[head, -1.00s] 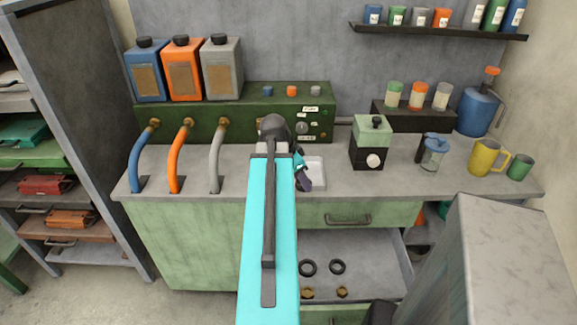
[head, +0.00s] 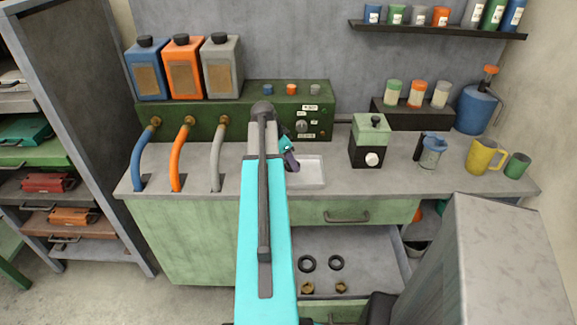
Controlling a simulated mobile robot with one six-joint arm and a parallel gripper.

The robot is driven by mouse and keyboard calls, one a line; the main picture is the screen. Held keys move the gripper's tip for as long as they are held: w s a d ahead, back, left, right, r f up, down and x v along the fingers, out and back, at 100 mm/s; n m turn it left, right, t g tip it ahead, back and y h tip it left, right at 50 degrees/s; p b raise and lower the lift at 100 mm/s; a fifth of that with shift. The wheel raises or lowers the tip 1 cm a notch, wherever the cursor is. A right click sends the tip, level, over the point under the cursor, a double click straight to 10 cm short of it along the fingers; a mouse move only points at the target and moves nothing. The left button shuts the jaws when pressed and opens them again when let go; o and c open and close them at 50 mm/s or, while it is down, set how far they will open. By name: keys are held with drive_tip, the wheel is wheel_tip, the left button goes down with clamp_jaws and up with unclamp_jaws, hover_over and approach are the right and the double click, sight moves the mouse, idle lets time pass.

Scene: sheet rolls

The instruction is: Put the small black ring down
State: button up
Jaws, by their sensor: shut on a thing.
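My gripper (head: 291,161) is a small dark shape beside the end of my turquoise arm, over the left edge of the shallow light tray (head: 312,174) on the counter. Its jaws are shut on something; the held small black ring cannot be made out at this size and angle. I cannot tell whether it touches the tray. Two other black rings, a left one (head: 307,263) and a right one (head: 336,262), lie in the open drawer (head: 375,255).
Two brass nuts (head: 341,287) lie in the drawer's front. A green-and-black device (head: 369,142) stands right of the tray. The green control box (head: 285,104) with blue, orange and grey hoses is behind and left. The counter between tray and device is clear.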

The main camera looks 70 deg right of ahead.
sight(287, 163)
drive_tip(key=shift+w+d, duration=0.4)
drive_tip(key=shift+d, duration=0.05)
drive_tip(key=shift+f, duration=0.15)
drive_tip(key=shift+f+p, duration=0.75)
drive_tip(key=shift+f, duration=0.95)
drive_tip(key=shift+f, duration=0.1)
drive_tip(key=o, duration=1)
drive_tip(key=shift+o, duration=0.2)
drive_tip(key=shift+r, duration=0.2)
drive_tip(key=b+v, duration=0.2)
drive_tip(key=v, duration=1)
drive_tip(key=shift+f, duration=0.1)
